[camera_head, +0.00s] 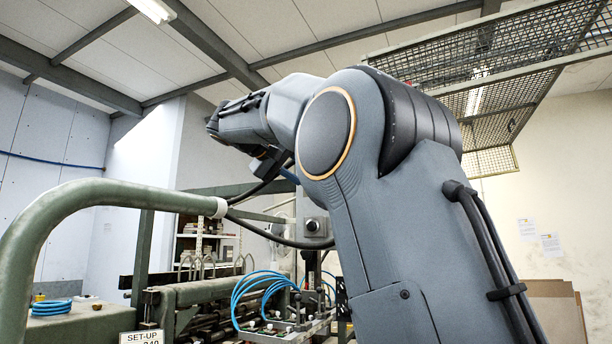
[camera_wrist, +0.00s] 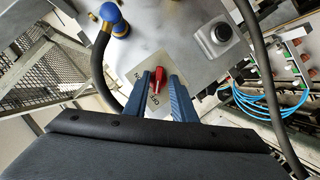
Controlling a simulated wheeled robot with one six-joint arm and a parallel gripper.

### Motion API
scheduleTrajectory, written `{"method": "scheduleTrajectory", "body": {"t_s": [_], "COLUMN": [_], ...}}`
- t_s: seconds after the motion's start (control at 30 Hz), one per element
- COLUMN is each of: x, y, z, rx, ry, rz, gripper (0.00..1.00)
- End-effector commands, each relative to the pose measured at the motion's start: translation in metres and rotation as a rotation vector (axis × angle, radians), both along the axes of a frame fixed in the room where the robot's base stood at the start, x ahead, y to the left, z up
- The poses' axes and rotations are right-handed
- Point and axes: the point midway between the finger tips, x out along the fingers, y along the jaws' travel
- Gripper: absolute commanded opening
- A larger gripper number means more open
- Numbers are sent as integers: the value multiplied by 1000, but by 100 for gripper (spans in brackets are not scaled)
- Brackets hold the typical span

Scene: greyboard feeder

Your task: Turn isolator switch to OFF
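The isolator switch has a red handle (camera_wrist: 158,76) on a pale label plate (camera_wrist: 190,75), mounted on a light grey panel (camera_wrist: 165,22) in the wrist view. Lettering that reads as ON lies left of the handle, and OFF lies below it, partly between the fingers. My gripper (camera_wrist: 162,78) is open, with one blue finger on each side of the red handle. The handle lies nearer the left finger; I cannot tell whether they touch.
A black round button in a grey box (camera_wrist: 222,33) sits upper right of the switch. A blue-and-yellow fitting with a dark hose (camera_wrist: 113,22) is at upper left. Blue tubes (camera_wrist: 262,105) lie at right. A green pipe rail (camera_head: 110,194) curves through the head view's left.

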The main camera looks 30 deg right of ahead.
Motion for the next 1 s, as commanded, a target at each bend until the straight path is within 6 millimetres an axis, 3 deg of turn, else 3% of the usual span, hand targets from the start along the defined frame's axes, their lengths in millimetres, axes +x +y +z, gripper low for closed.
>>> {"method": "scheduleTrajectory", "body": {"t_s": [0.57, 1.0], "x": [-1, -22], "y": [2, 56], "z": [5, 19], "rx": [-5, -6], "ry": [-9, -10], "rz": [5, 4], "gripper": [28, 28]}}
